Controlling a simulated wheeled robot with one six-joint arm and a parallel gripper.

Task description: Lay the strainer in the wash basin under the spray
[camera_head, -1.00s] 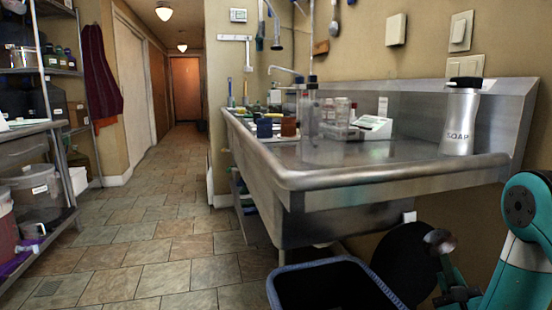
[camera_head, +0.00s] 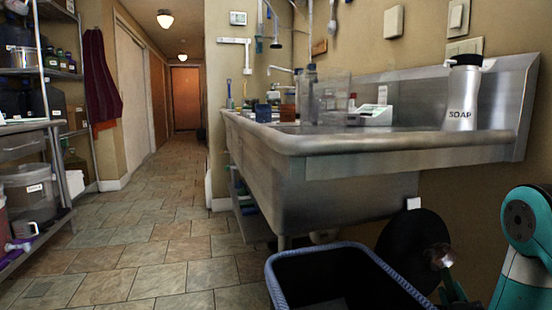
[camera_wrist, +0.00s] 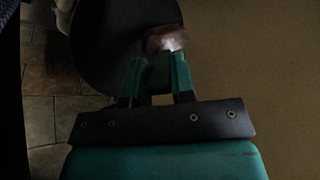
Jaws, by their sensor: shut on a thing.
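A dark round thing (camera_head: 402,240), which looks like the strainer, is low at the right in the head view, in front of the wall and below the sink's rim. It shows again in the wrist view (camera_wrist: 105,50), beyond my fingers. My gripper (camera_wrist: 158,68) has its green fingers shut at a brownish, shiny end that looks like the handle; the exact grip is dark. The steel wash basin (camera_head: 335,205) is left of and above the dark disc; its inside is hidden. A spray head (camera_head: 276,44) hangs at the back, above the sink's far end.
A blue-rimmed bin (camera_head: 395,272) stands in front of the basin, close to the disc. A soap bottle (camera_head: 461,98) stands on the sink's right side. A clear container (camera_head: 330,100) and a white device (camera_head: 370,115) stand farther back. The tiled floor (camera_head: 150,240) to the left is clear.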

